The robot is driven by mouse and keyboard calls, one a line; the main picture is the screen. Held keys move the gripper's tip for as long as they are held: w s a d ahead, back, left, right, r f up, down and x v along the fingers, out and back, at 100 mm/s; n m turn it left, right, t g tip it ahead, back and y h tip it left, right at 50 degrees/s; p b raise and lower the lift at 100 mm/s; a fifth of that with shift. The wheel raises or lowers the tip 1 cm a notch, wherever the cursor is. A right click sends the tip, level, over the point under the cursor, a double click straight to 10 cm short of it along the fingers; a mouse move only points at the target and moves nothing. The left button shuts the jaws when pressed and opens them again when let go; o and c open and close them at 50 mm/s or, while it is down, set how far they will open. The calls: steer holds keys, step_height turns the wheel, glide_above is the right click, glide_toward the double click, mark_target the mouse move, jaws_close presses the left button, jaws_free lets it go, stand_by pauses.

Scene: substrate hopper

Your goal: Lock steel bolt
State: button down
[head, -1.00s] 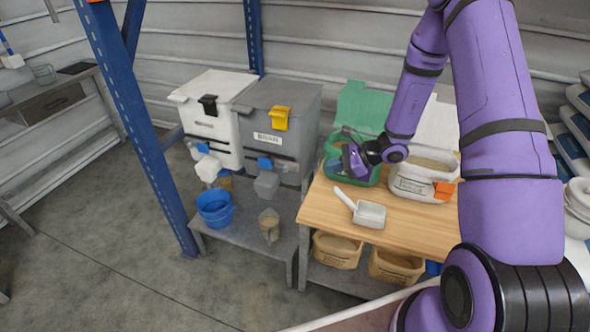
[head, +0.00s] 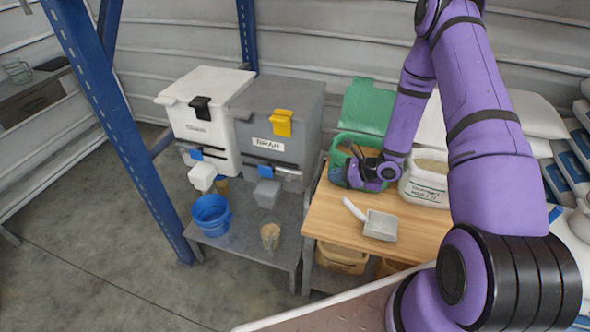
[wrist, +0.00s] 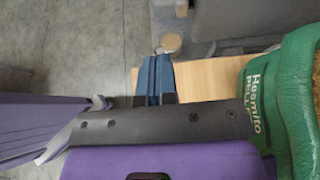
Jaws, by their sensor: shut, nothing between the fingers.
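The grey hopper (head: 285,110) with the BRAN label and a yellow latch (head: 281,122) stands left of the wooden bench. A small pale metal fitting (head: 292,174) sits low on its front, right of a blue piece (head: 265,171); it may be the steel bolt, but it is too small to tell its position. My gripper (head: 352,176) is at the front of the green sack, right of the hopper and apart from it. In the wrist view its blue fingers (wrist: 157,75) are together and empty, above the bench edge.
The white hopper (head: 205,115) stands left of the grey one. A blue bucket (head: 211,214) and a small tub (head: 270,236) are on the low shelf. A white scoop (head: 380,225), green sack (wrist: 290,100) and white sack (head: 425,185) are on the bench (head: 330,215).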

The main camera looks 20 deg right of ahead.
steer(key=shift+w+d+f, duration=0.1)
steer(key=shift+w+f, duration=0.1)
glide_toward(288, 176)
step_height(288, 176, down, 5)
steer(key=w+a, duration=0.2)
steer(key=a, duration=0.1)
steer(key=shift+w+a+r, duration=0.15)
steer(key=shift+w+a, duration=0.3)
steer(key=shift+a, duration=0.15)
steer(key=shift+w+a, duration=0.85)
steer(key=shift+a, duration=0.35)
steer(key=shift+r, duration=0.1)
